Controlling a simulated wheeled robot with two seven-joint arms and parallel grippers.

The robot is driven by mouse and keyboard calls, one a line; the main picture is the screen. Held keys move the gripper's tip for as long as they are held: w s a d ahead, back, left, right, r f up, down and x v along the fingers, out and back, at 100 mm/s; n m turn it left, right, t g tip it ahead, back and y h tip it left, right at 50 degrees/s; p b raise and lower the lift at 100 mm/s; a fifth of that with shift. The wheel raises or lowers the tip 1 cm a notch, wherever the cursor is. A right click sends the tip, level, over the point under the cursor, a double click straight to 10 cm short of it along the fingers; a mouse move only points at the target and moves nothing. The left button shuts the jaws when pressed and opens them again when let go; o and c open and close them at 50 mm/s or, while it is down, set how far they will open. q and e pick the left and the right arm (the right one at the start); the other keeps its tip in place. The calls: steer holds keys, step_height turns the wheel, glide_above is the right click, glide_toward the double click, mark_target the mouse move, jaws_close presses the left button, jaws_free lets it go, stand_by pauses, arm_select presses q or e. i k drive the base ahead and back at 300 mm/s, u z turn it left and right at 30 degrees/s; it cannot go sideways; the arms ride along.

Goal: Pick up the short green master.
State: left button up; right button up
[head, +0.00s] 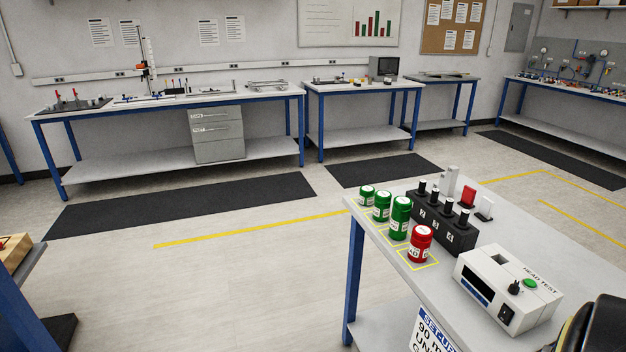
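Three green cylindrical masters with white labels stand upright in a row along the left edge of the near right table. The shortest-looking green master (367,197) is at the far end of the row. A middle-height green master (382,207) stands beside it, then a taller green master (400,219). A red master (421,244) with a white label stands at the near end. The label texts are too small to read surely. Neither of my grippers can be made out in the head view.
Right of the masters on the table (372,235) stands a black numbered block (444,232) with several upright pins. A white head-test box (508,285) with a green button is nearer. A dark rounded part fills the lower right corner.

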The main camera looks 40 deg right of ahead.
mark_target(366, 193)
steer(key=z, duration=0.05)
steer(key=i, duration=2.1)
steer(key=z, duration=1.4)
steer(key=i, duration=1.05)
steer(key=z, duration=1.2)
